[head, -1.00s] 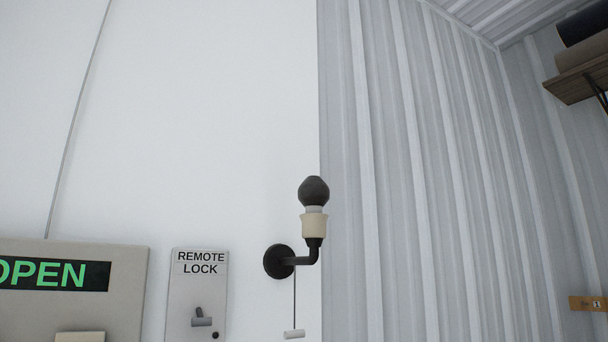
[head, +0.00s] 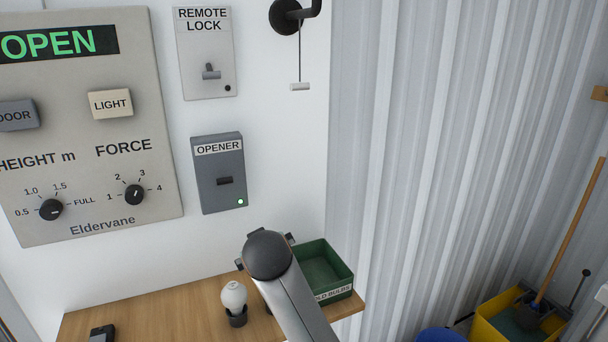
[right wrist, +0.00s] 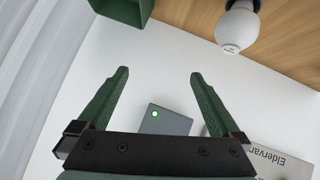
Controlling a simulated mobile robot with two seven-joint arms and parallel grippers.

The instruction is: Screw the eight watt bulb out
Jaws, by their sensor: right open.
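The black wall lamp arm (head: 291,14) is cut off by the top edge of the head view, so its socket and bulb are out of sight now. A pull cord with a small white handle (head: 299,87) hangs below it. A white bulb (head: 234,296) stands in a dark holder on the wooden shelf; it also shows in the right wrist view (right wrist: 237,26), its print too small to read. My right gripper (right wrist: 160,76) is open and empty, with green fingers apart. In the head view my right arm hides its fingers. My left gripper is out of view.
A green bin (head: 325,268), its label partly covered by my arm, sits at the shelf's right end. The opener box (head: 219,172), remote lock plate (head: 206,52) and control panel (head: 90,130) are on the wall. A yellow bucket (head: 490,318) stands lower right.

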